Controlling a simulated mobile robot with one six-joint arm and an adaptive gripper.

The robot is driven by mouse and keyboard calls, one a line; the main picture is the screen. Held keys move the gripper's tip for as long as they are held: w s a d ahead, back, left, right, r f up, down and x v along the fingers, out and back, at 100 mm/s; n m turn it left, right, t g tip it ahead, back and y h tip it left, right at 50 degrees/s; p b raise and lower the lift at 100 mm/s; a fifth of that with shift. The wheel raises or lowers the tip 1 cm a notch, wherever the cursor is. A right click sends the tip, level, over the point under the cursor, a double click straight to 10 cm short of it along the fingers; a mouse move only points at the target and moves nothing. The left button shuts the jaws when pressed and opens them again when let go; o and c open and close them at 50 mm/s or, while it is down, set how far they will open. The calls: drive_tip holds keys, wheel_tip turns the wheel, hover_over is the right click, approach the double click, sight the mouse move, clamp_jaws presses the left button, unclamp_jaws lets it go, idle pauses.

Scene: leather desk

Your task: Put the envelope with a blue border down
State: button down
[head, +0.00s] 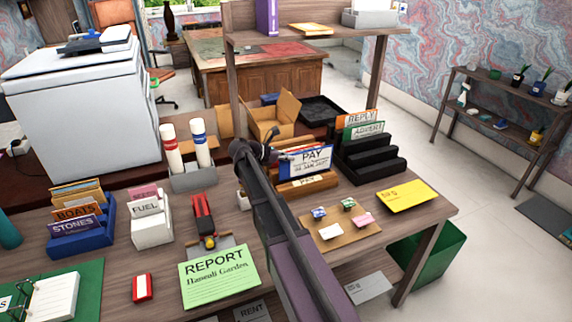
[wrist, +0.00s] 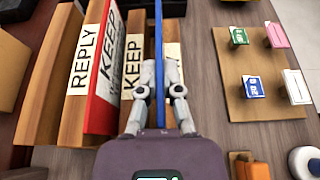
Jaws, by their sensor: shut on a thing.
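The envelope with a blue border (head: 308,161) is white, marked PAY, and upright in the head view. In the wrist view it shows edge-on as a thin blue strip (wrist: 158,50). My gripper (wrist: 163,92) is shut on its near edge; in the head view the gripper (head: 268,155) is at the envelope's left side. A wooden slotted rack (head: 310,187) is below and around the envelope in the head view. Whether the envelope touches the rack is unclear.
A black stepped rack (head: 372,160) with REPLY and ADVERT cards stands to the right. A board with small tags (head: 340,232) and a yellow envelope (head: 406,196) lie in front. Open cardboard boxes (head: 272,115) are behind. My arm hides part of the desk.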

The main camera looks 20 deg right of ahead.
sight(287, 164)
drive_tip(key=shift+w, duration=0.1)
drive_tip(key=shift+w+a+f+b, duration=0.1)
drive_tip(key=shift+w+f+b, duration=0.2)
drive_tip(key=shift+f+b, duration=0.65)
drive_tip(key=shift+w+a+f+b, duration=0.1)
drive_tip(key=shift+w+f+b, duration=0.15)
drive_tip(key=shift+f+b, duration=1.25)
drive_tip(key=c, duration=0.8)
unclamp_jaws()
drive_tip(key=shift+r, duration=0.25)
